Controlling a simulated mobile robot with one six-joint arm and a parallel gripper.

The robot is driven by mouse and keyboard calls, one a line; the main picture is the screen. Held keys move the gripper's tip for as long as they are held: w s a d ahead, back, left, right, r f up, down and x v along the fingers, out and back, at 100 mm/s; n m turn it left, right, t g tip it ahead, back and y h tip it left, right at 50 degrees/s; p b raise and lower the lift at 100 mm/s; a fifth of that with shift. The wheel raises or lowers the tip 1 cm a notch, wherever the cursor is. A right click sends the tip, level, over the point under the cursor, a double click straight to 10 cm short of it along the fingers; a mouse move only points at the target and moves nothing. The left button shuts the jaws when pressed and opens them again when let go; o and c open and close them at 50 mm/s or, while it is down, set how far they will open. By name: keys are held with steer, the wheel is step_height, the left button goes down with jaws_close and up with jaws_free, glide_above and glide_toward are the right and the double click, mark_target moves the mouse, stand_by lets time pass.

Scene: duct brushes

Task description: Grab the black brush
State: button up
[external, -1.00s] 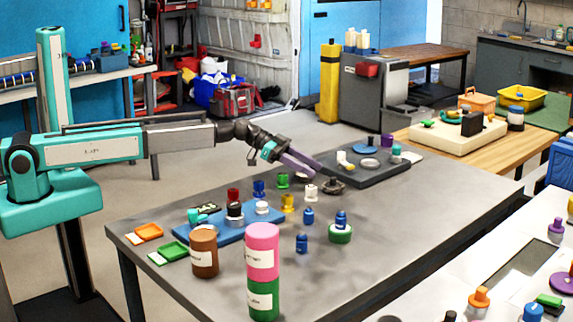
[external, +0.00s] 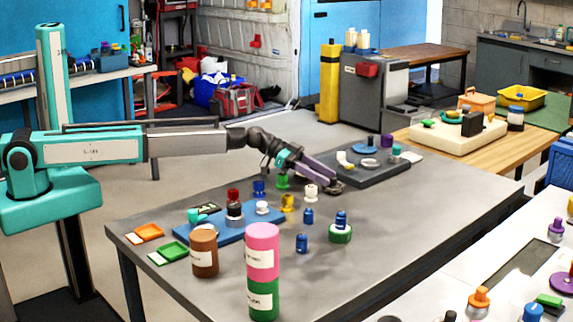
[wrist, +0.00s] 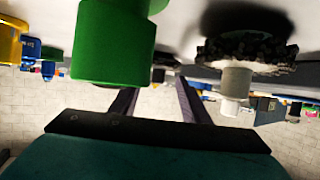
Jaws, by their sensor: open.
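The black brush (wrist: 246,48), a dark bristled disc with a pale grey hub, shows large at the upper right of the wrist view. In the external view the dark brush (external: 337,188) is at the tip of my gripper (external: 326,177), partly hidden by it, near the table's far side. In the wrist view my gripper (wrist: 157,92) has its two fingers apart with nothing seen held between them. The brush lies to the right of the fingers in that view. I cannot tell whether a finger touches it.
A green object (wrist: 113,42) looms at the upper left in the wrist view. A white piece (external: 311,191) and a yellow piece (external: 288,203) stand close to my gripper. A dark grey tray (external: 372,180) lies just right. The table's right front is clear.

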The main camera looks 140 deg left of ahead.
mark_target(333, 185)
steer(key=shift+p+x, duration=0.5)
steer(key=shift+x, duration=1.45)
steer(key=shift+d, duration=0.1)
steer(key=shift+c, duration=0.3)
jaws_close()
